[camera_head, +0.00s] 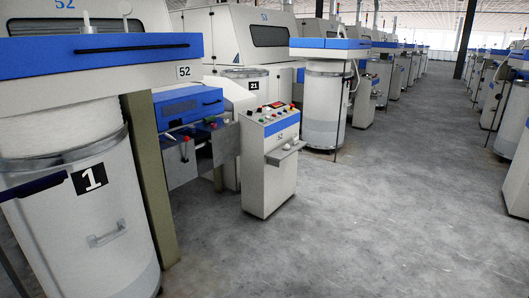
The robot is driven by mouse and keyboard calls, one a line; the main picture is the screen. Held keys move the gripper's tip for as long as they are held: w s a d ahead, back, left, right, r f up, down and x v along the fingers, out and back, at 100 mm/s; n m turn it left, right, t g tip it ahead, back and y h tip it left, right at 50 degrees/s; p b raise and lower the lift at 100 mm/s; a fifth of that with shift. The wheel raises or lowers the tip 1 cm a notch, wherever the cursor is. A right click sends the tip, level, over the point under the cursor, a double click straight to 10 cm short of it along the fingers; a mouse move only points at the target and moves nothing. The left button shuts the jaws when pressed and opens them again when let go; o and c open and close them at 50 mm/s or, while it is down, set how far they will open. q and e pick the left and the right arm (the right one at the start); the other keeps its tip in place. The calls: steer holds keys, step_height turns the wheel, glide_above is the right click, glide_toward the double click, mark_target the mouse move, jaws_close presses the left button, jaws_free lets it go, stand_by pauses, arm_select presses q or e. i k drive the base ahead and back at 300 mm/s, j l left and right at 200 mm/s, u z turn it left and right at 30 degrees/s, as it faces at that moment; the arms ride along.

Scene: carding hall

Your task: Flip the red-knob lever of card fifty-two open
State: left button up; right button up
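Card fifty-two stands at the left, with a blue-fronted top and a number plate "52" (183,71). Below its blue cover is an open bay with a dark blue ledge. A small lever with a red knob (186,139) shows at this ledge, its thin pale stem running down below the knob. Whether it stands open or closed is too small to tell. Another small red item (213,125) is on the ledge to its right. Neither of my grippers is in view.
A white control console (270,165) with coloured buttons and "52" stands right of the bay. A large white can (88,215) marked "1" and an olive post (149,180) stand to the left. Grey floor (390,220) is clear at the right, between rows of machines.

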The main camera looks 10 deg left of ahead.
mark_target(186, 138)
steer(key=i+l+u, duration=0.15)
steer(key=i+u, duration=0.2)
steer(key=i+l+u, duration=0.3)
steer(key=i, duration=0.25)
steer(key=i+l+u, duration=0.35)
steer(key=i+j, duration=0.05)
steer(key=i, duration=0.05)
